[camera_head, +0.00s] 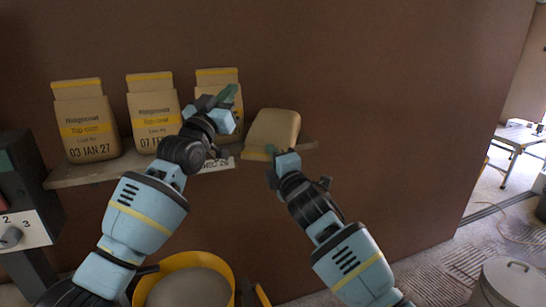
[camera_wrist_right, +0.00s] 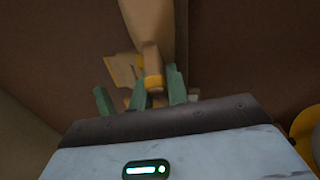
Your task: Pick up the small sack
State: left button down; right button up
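A small plain tan sack (camera_head: 274,128) lies tilted at the right end of the shelf, its yellow-banded edge toward me. My right gripper (camera_head: 283,155) is at that near edge. In the right wrist view, its green fingers (camera_wrist_right: 150,92) stand apart around a tan piece with a yellow band (camera_wrist_right: 153,82); whether they press on it is unclear. My left gripper (camera_head: 221,98) is raised left of the small sack, in front of the third upright sack (camera_head: 217,77), and hides part of it. I cannot tell how far its fingers are apart.
Two more labelled sacks, one dated 03 JAN 27 (camera_head: 87,128) and one beside it (camera_head: 153,108), stand on the shelf (camera_head: 95,172) against the brown wall. A yellow bucket (camera_head: 213,266) is below. A lidded bin (camera_head: 510,284) and a table (camera_head: 522,135) are at right.

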grip_shut()
dwell(1.0)
pick_arm(q)
jog(key=shift+r, duration=0.55)
jog(key=v, duration=1.2)
